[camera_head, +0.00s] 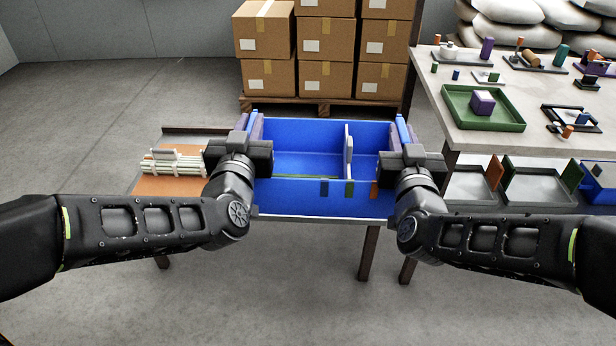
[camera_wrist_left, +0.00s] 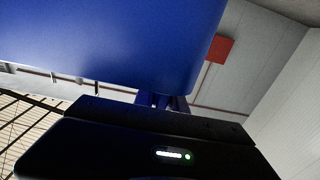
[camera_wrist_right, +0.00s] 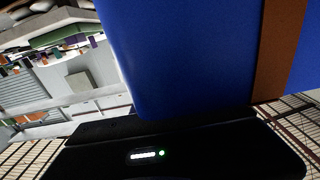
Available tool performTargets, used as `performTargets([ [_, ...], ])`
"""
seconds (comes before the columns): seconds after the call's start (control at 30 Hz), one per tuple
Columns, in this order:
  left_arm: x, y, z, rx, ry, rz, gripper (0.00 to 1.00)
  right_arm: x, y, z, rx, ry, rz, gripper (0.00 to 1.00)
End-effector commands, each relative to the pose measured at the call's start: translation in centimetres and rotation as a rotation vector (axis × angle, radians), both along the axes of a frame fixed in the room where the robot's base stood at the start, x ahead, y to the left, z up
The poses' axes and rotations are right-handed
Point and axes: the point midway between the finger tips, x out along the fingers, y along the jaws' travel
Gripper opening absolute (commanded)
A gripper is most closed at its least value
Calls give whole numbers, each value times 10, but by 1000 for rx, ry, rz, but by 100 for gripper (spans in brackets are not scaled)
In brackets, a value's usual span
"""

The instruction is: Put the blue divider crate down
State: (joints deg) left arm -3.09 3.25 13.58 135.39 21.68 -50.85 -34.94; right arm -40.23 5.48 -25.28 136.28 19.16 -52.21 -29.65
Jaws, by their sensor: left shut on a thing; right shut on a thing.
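The blue divider crate (camera_head: 290,196) is in the middle of the head view, upright, with a pale divider (camera_head: 348,150) across its inside and small coloured tabs on its front wall. My left gripper (camera_head: 254,136) is shut on its left side, and my right gripper (camera_head: 402,136) is shut on its right side. The crate's blue wall fills much of the left wrist view (camera_wrist_left: 110,40) and the right wrist view (camera_wrist_right: 190,60). The crate is over a low table; I cannot tell whether its base touches the top. The fingertips are mostly hidden in the wrist views.
The low table has an orange-brown surface (camera_head: 165,186) with a bundle of pale rods (camera_head: 172,163) left of the crate. Stacked cardboard boxes (camera_head: 325,45) stand on a pallet behind. A workbench (camera_head: 545,135) at right holds a green tray (camera_head: 484,122) and several small parts.

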Motion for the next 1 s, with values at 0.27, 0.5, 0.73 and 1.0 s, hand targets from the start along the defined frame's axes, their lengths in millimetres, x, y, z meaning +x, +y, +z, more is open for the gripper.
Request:
performTargets([
  [0.27, 0, 0, 1, 0, -3, 1, 0, 0, 0, 1, 0, -3, 0, 0],
  [0.5, 1, 0, -1, 0, -2, 1, 0, 1, 0, -1, 0, -2, -1, 0],
  [0.73, 5, 0, -16, 0, 0, 1, 0, 5, -1, -15, 0, -2, -2, 0],
  [1.0, 17, 0, -50, -1, 0, 0, 0, 17, -1, -50, -2, -1, -2, 0],
])
